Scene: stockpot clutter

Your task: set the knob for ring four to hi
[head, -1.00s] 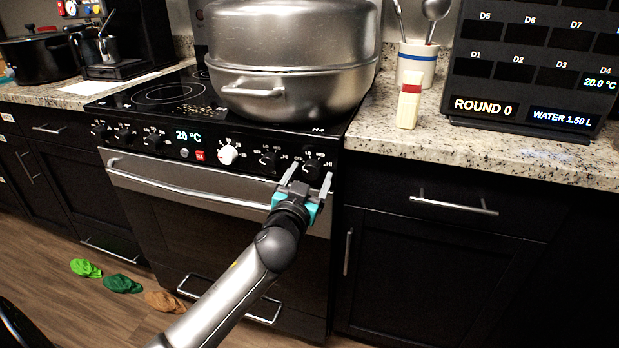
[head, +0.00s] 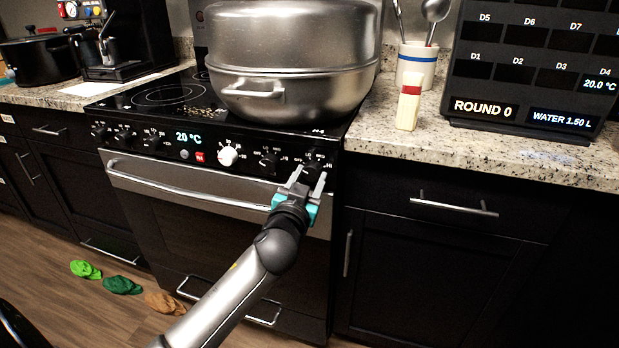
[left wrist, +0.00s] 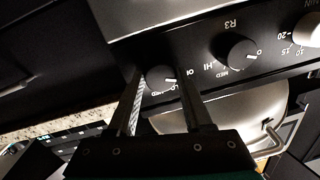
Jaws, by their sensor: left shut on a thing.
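The rightmost stove knob, dark and round, sits at the right end of the front panel. In the left wrist view this knob (left wrist: 160,77) is between the two fingers, with its white pointer line toward the right of that picture; its ring label is hidden. My left gripper (head: 309,178) is shut on this knob from the front, and in the head view its fingers cover most of it. The knob marked R3 (left wrist: 242,54) is beside it, pointer toward a 0 mark. R3 also shows in the head view (head: 268,160). My right gripper is not in view.
A large steel stockpot (head: 290,60) stands on the cooktop above the knobs. The oven handle (head: 190,177) runs below the panel. A white knob (head: 228,155) is left of R3. A counter (head: 450,150) is to the right.

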